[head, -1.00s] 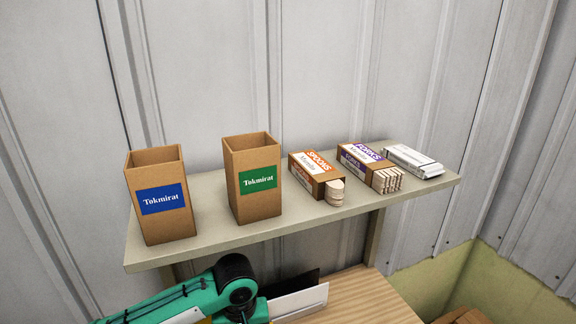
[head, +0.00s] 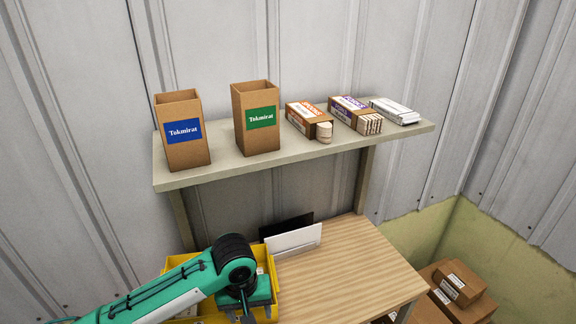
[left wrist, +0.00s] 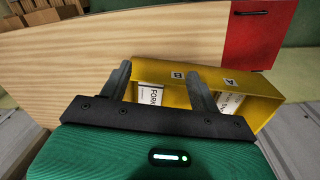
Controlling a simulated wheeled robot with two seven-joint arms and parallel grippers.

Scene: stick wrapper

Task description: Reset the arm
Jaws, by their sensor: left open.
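My left arm, green with a black joint, comes in from the lower left in the head view. Its gripper end (head: 245,305) hangs over the yellow bin (head: 262,262), and its fingertips are hidden there. In the left wrist view my left gripper (left wrist: 162,82) has its two dark fingers spread apart with nothing between them. Beyond them is the yellow bin (left wrist: 245,82), with a white packet marked FORK (left wrist: 149,95) and another white packet (left wrist: 228,103) inside. My right gripper is not in view.
A shelf (head: 225,172) holds two open cardboard boxes (head: 184,150) (head: 257,135), a spoons box (head: 300,112), a forks box (head: 348,108) and white packets (head: 395,110). The wooden table (head: 350,270) is clear on the right. Cartons (head: 458,283) stand at lower right.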

